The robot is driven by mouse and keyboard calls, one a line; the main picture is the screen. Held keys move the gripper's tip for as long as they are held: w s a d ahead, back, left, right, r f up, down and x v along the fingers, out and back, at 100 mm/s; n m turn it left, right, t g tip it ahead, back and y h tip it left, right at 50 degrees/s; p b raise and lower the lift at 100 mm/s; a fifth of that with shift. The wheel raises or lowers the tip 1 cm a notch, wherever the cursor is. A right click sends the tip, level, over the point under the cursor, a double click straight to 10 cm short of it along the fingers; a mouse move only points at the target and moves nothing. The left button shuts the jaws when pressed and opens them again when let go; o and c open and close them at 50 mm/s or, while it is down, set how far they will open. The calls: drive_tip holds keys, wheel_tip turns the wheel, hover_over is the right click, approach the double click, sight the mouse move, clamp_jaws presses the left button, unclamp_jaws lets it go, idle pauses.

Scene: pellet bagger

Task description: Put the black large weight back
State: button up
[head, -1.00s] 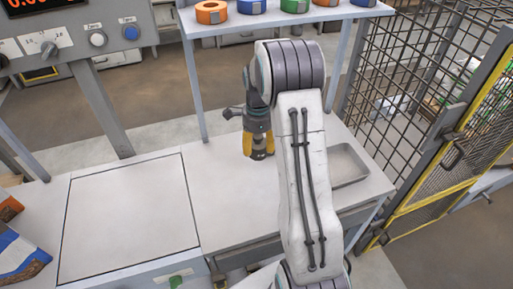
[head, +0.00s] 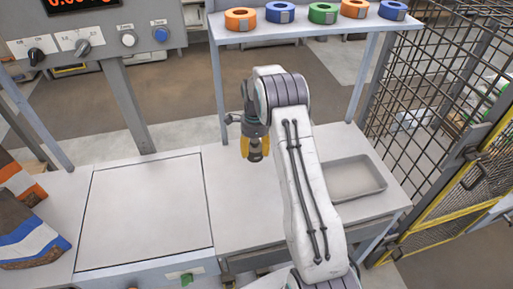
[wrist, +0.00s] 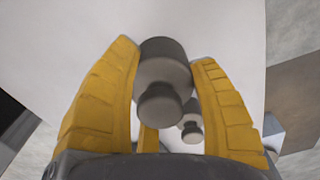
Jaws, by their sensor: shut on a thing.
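My gripper (wrist: 170,95) has yellow fingers closed on both sides of a dark grey-black weight (wrist: 163,68) with a round knob. In the head view my gripper (head: 256,148) points down over the white worktop (head: 245,215), just right of the square platform; the weight between its fingers is mostly hidden there. A smaller grey knobbed weight (wrist: 191,130) shows beyond the held one in the wrist view, partly covered by it. I cannot tell how high the held weight is above the worktop.
The square platform (head: 145,215) at left is bare. A shallow grey tray (head: 372,192) at right looks empty, partly behind my arm. A shelf (head: 300,27) with coloured tape rolls stands behind. Printed bags (head: 30,235) lie at far left. A mesh cage (head: 430,110) is at right.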

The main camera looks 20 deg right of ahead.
sight(255, 156)
drive_tip(key=shift+f, duration=1.75)
drive_tip(key=shift+f, duration=0.15)
drive_tip(key=o, duration=1.2)
wheel_tip(255, 156, up, 12)
drive_tip(key=shift+r, duration=0.1)
